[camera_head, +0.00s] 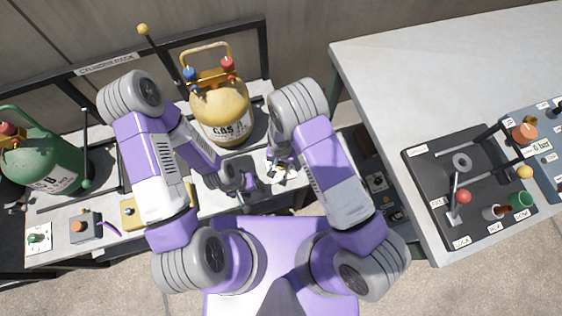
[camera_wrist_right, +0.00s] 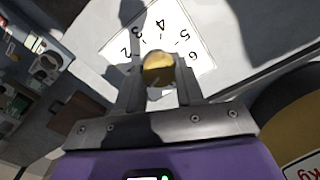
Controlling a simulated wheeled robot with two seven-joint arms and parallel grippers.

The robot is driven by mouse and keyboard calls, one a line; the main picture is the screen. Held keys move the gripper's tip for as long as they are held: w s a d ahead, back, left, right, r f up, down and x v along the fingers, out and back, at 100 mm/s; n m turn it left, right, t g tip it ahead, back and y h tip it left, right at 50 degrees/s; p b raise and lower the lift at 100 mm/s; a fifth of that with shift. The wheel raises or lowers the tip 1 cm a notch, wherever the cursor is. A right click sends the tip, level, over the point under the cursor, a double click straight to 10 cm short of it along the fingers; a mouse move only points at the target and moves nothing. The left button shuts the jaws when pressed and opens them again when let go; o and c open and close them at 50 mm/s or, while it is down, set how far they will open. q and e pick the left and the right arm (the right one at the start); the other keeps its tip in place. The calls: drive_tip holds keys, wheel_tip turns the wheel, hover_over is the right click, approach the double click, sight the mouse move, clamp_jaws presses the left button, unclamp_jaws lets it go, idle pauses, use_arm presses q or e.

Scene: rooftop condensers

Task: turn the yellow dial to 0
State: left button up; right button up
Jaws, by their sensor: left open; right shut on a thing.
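The yellow dial (camera_wrist_right: 157,66) shows in the right wrist view as a round knob on a white plate (camera_wrist_right: 190,28). Digits from 2 to 6 can be read on the plate; the 0 mark is not visible, and I cannot tell which number the dial points to. My right gripper (camera_wrist_right: 158,80) is shut on the dial, one finger on each side. In the head view my right gripper (camera_head: 281,172) is over the bench below the yellow cylinder, and the dial is too small and covered to make out. My left gripper (camera_head: 248,189) is open and empty, just left of it.
A yellow gas cylinder (camera_head: 222,108) stands close behind the grippers, a green cylinder (camera_head: 52,163) at the far left. Small control boxes (camera_head: 85,227) line the bench's left front. At right, a pale table (camera_head: 425,75) carries a black panel (camera_head: 425,170) with levers and knobs.

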use_arm(q)
drive_tip(key=shift+f, duration=0.1)
use_arm(e)
drive_tip(key=shift+n, duration=1.1)
drive_tip(key=o, duration=1)
drive_tip(key=shift+o, duration=0.2)
wheel_tip(320, 180, up, 8)
drive_tip(key=shift+f+p, duration=0.2)
drive_tip(key=shift+p, duration=1)
use_arm(q)
wheel_tip(320, 180, up, 2)
drive_tip(key=shift+r, duration=0.25)
